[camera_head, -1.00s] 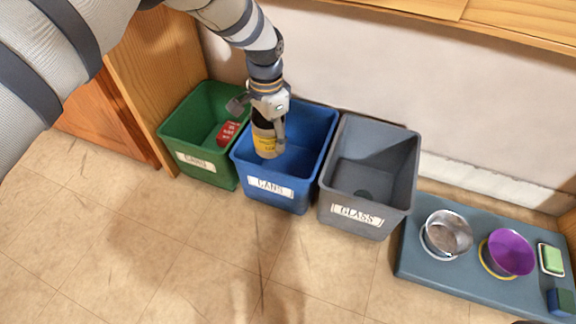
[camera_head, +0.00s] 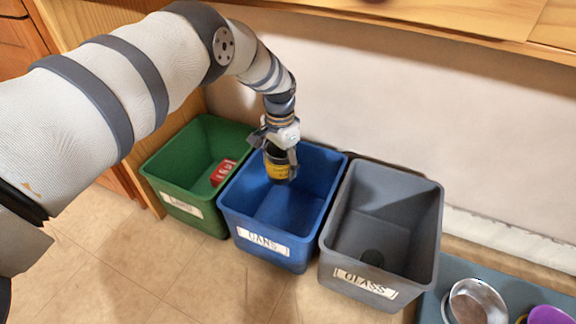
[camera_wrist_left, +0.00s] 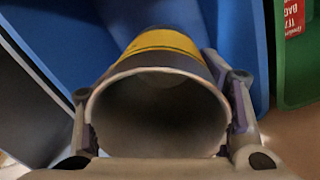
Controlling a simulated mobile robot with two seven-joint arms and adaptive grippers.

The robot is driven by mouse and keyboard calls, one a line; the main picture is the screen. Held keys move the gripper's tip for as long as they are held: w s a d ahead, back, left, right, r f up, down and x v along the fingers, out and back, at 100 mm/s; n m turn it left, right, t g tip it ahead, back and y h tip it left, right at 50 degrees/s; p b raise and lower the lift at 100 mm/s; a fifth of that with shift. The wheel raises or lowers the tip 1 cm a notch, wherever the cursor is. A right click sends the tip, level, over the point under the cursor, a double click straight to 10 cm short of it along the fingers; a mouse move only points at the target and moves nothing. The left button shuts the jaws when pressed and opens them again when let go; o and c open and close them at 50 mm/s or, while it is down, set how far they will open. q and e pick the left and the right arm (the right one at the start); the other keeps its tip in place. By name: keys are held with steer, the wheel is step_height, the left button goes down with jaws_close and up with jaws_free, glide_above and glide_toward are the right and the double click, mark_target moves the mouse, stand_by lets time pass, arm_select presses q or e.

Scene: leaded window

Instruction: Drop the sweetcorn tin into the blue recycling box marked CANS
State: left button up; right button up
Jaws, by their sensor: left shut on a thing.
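My left gripper (camera_head: 279,152) is shut on the sweetcorn tin (camera_head: 278,172), which has a yellow band and a dark upper part. The gripper points down and holds the tin over the back left part of the blue box marked CANS (camera_head: 262,242). The tin's lower end is at or within the box opening; its exact height is hard to tell. In the left wrist view the tin (camera_wrist_left: 160,42) sits between the two fingers, its near end dark and hollow-looking, with the blue wall (camera_wrist_left: 235,40) beyond. My right gripper is not in view.
A green box (camera_head: 185,206) holding a red packet (camera_head: 223,172) stands left of the blue box. A metal bowl (camera_head: 478,300) and a purple bowl (camera_head: 548,315) are at lower right. The wall is behind.

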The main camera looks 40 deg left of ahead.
arm_select(q)
step_height(320, 180, down, 4)
steer(key=shift+f+b, duration=0.1)
steer(key=shift+b, duration=0.75)
steer(key=o, duration=1.2)
steer(key=shift+s, duration=0.1)
steer(key=shift+o, duration=0.2)
